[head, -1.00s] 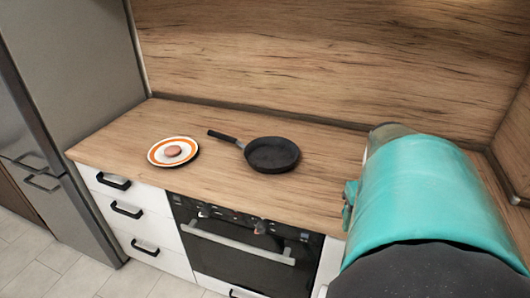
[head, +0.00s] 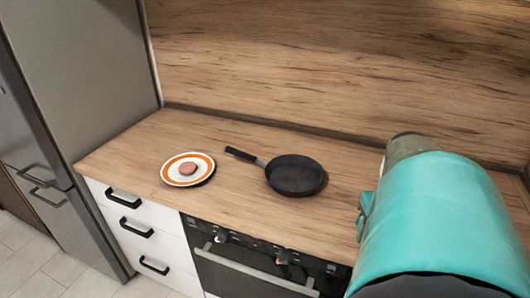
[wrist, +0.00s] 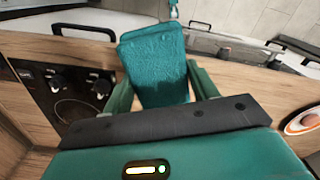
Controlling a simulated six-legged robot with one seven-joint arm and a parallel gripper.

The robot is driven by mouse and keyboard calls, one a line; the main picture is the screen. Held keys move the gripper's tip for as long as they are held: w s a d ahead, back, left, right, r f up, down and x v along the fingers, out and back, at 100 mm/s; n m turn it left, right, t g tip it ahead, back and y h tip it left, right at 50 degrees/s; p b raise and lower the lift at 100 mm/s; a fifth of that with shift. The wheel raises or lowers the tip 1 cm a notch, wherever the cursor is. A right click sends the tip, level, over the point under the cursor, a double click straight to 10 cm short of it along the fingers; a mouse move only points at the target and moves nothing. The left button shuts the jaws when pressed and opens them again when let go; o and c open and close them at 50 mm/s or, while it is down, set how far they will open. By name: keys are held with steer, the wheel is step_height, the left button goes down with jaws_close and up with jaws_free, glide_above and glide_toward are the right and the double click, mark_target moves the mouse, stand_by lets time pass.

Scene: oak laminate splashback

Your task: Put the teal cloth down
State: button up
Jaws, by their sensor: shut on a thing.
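The teal cloth (wrist: 155,68) shows in the wrist view as a dark teal, textured, roughly rectangular piece between the two green fingers of my gripper (wrist: 160,88). My gripper is shut on it, and the cloth extends out past the fingers. The wooden counter shows beneath and around it; I cannot tell whether the cloth touches the wood. In the head view my teal arm fills the lower right, and the gripper and cloth are hidden behind it.
On the counter (head: 225,135) stand a black frying pan (head: 296,175) and an orange-ringed white plate (head: 205,164) with a small round pinkish item (head: 188,168). A black panel with knobs (wrist: 58,82) is left of my gripper in the wrist view. A fridge (head: 95,80) bounds the left.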

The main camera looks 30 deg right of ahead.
steer(key=shift+w, duration=0.35)
steer(key=w+d+f, duration=0.9)
steer(key=shift+w+d+f, duration=0.15)
steer(key=shift+w+d, duration=0.05)
steer(key=shift+d, duration=0.05)
steer(key=shift+w+d+f, duration=0.1)
steer(key=shift+d+f, duration=0.1)
steer(key=shift+f, duration=0.2)
steer(key=shift+w+f, duration=0.15)
steer(key=shift+f, duration=1.4)
steer(key=shift+f, duration=0.15)
steer(key=o, duration=1)
steer(key=shift+o, duration=0.2)
